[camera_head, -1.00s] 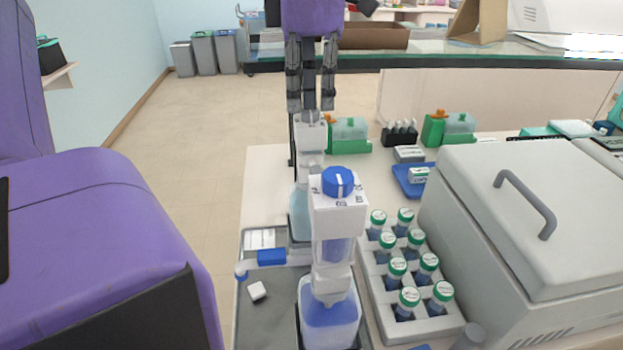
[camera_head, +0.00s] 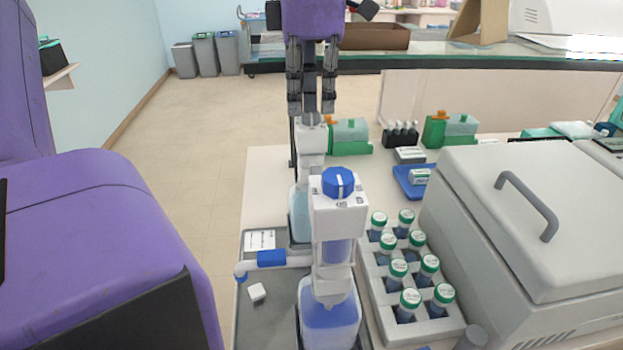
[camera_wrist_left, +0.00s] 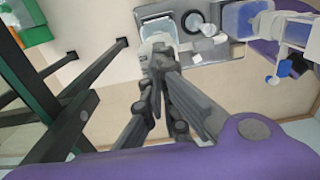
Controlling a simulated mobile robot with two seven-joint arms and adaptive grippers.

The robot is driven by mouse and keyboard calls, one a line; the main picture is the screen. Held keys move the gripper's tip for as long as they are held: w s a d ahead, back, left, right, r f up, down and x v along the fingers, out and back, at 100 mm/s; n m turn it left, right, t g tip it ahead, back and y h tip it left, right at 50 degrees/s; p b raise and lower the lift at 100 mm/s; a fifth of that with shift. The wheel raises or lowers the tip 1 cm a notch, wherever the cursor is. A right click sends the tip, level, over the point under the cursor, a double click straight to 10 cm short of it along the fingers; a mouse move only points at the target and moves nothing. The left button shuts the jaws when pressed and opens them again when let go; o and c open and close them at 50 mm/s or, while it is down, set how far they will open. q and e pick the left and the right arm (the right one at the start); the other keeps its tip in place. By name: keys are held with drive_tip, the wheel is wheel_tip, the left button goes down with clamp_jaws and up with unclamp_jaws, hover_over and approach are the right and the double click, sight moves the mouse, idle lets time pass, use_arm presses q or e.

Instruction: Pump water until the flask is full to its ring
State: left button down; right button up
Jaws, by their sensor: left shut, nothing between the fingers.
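In the head view, my left gripper (camera_head: 311,100) hangs point-down, shut and empty, with its tips at the top of the rear white pump head (camera_head: 312,138). Whether they touch it I cannot tell. That pump stands on a bottle of pale blue liquid (camera_head: 299,215), partly hidden by the front dispenser. The wrist view shows the dark fingers (camera_wrist_left: 160,62) close over the white pump head. The front dispenser has a blue knob (camera_head: 338,182) and a bottle of blue liquid (camera_head: 330,322). I cannot make out the flask or its ring clearly. My right gripper is out of view.
A grey tray (camera_head: 262,325) holds the dispensers and a small white block (camera_head: 257,292). To the right are a rack of green-capped bottles (camera_head: 437,328) and a grey lidded machine (camera_head: 510,210). Green-based containers (camera_head: 350,135) stand behind.

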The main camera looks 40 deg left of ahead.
use_arm(q)
drive_tip(key=shift+r, duration=3.1)
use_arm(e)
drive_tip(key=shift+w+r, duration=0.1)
use_arm(q)
drive_tip(key=shift+f, duration=0.15)
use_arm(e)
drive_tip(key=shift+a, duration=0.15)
use_arm(q)
drive_tip(key=shift+f, duration=2.15)
drive_tip(key=shift+f+b, duration=0.3)
drive_tip(key=shift+f, duration=0.55)
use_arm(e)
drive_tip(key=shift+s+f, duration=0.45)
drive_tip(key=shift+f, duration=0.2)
use_arm(q)
drive_tip(key=shift+f, duration=0.1)
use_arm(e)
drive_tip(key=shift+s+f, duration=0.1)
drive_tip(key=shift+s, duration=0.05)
